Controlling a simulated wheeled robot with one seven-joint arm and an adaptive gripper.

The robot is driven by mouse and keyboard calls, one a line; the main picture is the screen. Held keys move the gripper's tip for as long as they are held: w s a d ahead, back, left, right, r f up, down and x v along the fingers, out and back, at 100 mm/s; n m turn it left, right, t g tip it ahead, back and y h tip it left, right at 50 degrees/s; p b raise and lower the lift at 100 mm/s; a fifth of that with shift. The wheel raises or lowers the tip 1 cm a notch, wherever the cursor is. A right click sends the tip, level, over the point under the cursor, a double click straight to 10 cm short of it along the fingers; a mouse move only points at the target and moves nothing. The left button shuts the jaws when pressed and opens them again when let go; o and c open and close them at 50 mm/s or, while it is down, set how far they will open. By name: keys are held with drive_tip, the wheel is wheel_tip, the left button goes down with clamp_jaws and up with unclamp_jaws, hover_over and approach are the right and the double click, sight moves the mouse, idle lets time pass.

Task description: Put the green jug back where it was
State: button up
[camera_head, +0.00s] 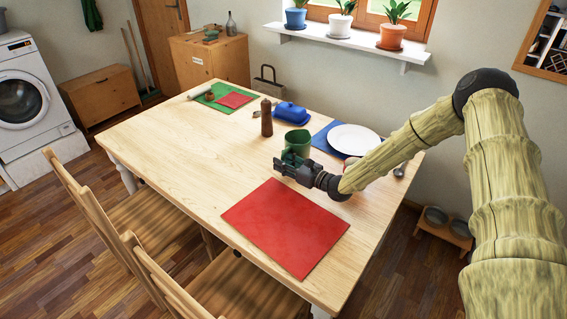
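The green jug (298,140) is upright near the middle of the wooden table (190,150), behind my gripper. My gripper (287,163) is low over the table at the jug's near side and covers the jug's lower part. The jug's base is hidden, so I cannot tell whether it stands on the table or is held. I cannot tell whether the fingers are around the jug or only in front of it.
A red mat (285,225) lies bare in front. A white plate (353,139) sits on a blue mat (322,137) to the right. A brown mill (266,118) and blue butter dish (291,113) stand behind the jug. A green mat (214,101) lies far left.

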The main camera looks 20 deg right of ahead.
drive_tip(key=shift+r, duration=0.25)
drive_tip(key=shift+s+d+f, duration=0.2)
drive_tip(key=shift+s+d, duration=0.05)
drive_tip(key=b+v, duration=0.2)
drive_tip(key=v, duration=0.9)
drive_tip(key=shift+s+d+r, duration=0.1)
drive_tip(key=shift+s, duration=0.1)
